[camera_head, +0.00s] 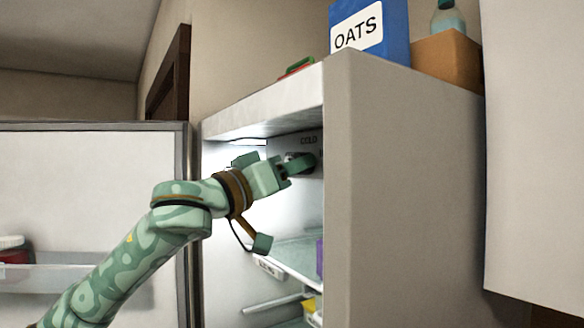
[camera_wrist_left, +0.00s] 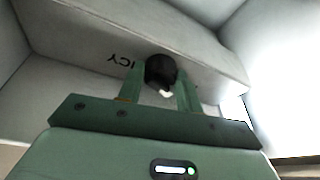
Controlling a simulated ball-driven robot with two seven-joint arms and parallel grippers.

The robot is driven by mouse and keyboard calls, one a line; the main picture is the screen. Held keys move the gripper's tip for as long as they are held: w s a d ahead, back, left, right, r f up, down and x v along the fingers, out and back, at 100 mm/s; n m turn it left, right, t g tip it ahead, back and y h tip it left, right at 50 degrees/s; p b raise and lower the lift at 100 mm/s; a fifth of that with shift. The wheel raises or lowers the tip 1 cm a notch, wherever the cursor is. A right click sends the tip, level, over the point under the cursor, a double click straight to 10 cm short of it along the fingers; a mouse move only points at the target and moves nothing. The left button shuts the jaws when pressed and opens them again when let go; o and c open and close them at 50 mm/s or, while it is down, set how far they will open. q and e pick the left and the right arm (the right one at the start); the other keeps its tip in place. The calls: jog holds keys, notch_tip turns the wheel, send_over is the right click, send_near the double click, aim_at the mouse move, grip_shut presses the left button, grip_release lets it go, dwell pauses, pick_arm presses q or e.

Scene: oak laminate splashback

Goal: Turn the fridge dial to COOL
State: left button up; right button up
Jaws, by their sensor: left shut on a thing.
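The fridge dial (camera_wrist_left: 160,70) is a dark round knob on the inner wall of the fridge. It shows in the left wrist view between the two fingers of my left gripper (camera_wrist_left: 160,88), which is shut on it. Upside-down lettering reading "ICY" sits beside it. A pale mark shows at the dial's lower edge. In the head view my left gripper (camera_head: 298,163) reaches into the open fridge (camera_head: 360,190) at the dial, just below the word COLD. The gripper hides most of the dial there, and the COOL label cannot be made out. My right gripper is not in view.
The fridge door (camera_head: 90,200) stands open on the left, with a red jar (camera_head: 14,255) in its shelf. A glass shelf (camera_head: 295,255) lies below my gripper. A blue OATS box (camera_head: 368,28) and a brown box (camera_head: 446,62) with a bottle (camera_head: 447,18) stand on top.

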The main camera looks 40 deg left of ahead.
pick_arm(q)
jog(key=shift+s+a+r, duration=0.1)
jog(key=shift+a+r, duration=0.05)
jog(key=shift+r, duration=0.1)
jog(key=o, duration=1)
jog(key=shift+f, duration=0.1)
jog(key=b+v, duration=1.6)
jog(key=shift+f, duration=0.1)
